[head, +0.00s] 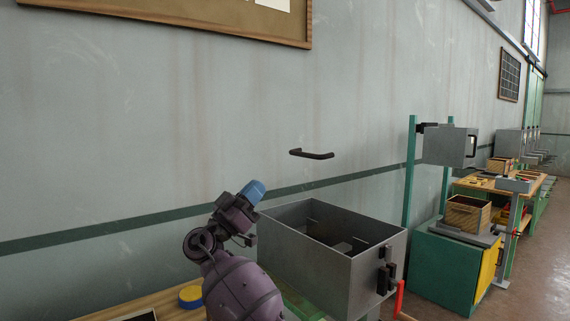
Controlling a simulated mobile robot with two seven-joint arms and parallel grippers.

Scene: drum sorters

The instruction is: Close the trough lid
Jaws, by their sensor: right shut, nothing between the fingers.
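The trough (330,272) is a grey metal box right of the picture's middle in the head view. Its top is open and I see down into its dark inside. A dark bar handle (311,155) shows above the trough against the wall. I cannot make out a lid panel around it. My right gripper (254,189), at the blue end of my purple arm, is shut and empty. It appears left of the trough and left of and below the handle, apart from the handle. My left gripper is not in view.
Dark latch-like parts (386,272) sit on the trough's right face, near a red handle (399,299). A yellow round object (190,296) lies on the wooden bench at lower left. A green and yellow cabinet (442,270) stands at right.

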